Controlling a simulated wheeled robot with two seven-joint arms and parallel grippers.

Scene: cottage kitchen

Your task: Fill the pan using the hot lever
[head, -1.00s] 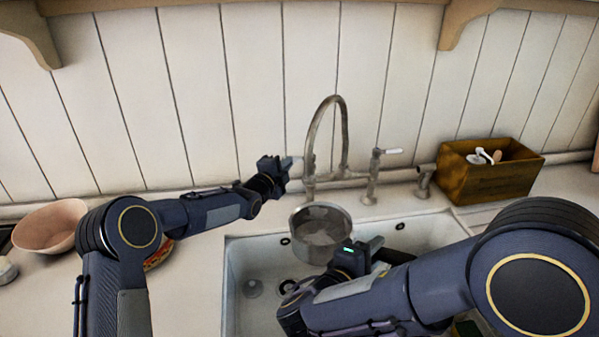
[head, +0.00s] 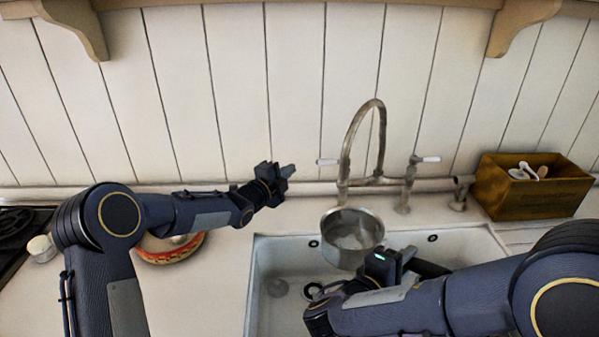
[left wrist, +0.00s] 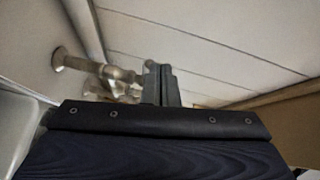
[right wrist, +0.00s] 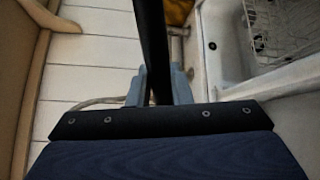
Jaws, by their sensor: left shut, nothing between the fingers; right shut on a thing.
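A metal pan (head: 352,249) is over the sink below the tap spout (head: 365,108). Its inside looks grey; I cannot tell if it holds water, and no clear stream shows. My right gripper (head: 398,262) is shut on the dark pan handle, seen in the right wrist view (right wrist: 152,45). The tap has a left white lever (head: 328,162) pointing left and a right white lever (head: 430,159) pointing right; no hot marking is readable. My left gripper (head: 290,171) is shut and empty, left of the left lever with a gap between.
The white sink (head: 262,262) sits below the tap. A wooden box (head: 525,197) with utensils stands at the right back. A red-rimmed plate (head: 172,256) lies under my left arm, and a dark stove (head: 18,228) is at the far left.

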